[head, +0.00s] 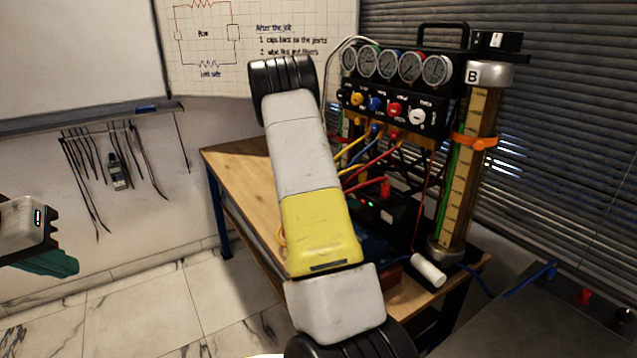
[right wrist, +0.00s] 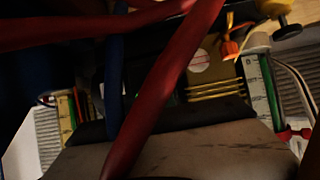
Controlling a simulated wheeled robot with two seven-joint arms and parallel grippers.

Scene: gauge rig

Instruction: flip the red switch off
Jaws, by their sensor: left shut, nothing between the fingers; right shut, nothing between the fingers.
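A black box (head: 402,212) stands low on the bench behind my right arm, with small green and red marks on its face. I cannot tell which mark is the red switch or how it is set; my right arm covers part of this area. My left gripper (head: 50,262) is at the left edge of the head view, shut and empty, far from the bench. My right gripper is hidden behind my arm in the head view. In the right wrist view what looks like its grey body (right wrist: 175,150) lies under hoses; its fingertips are not visible. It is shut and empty.
The gauge panel (head: 395,105) has several gauges and coloured knobs, with yellow, blue and red hoses below. A red hose (right wrist: 165,85) crosses close in the right wrist view. The wooden bench's left part (head: 240,175) is clear.

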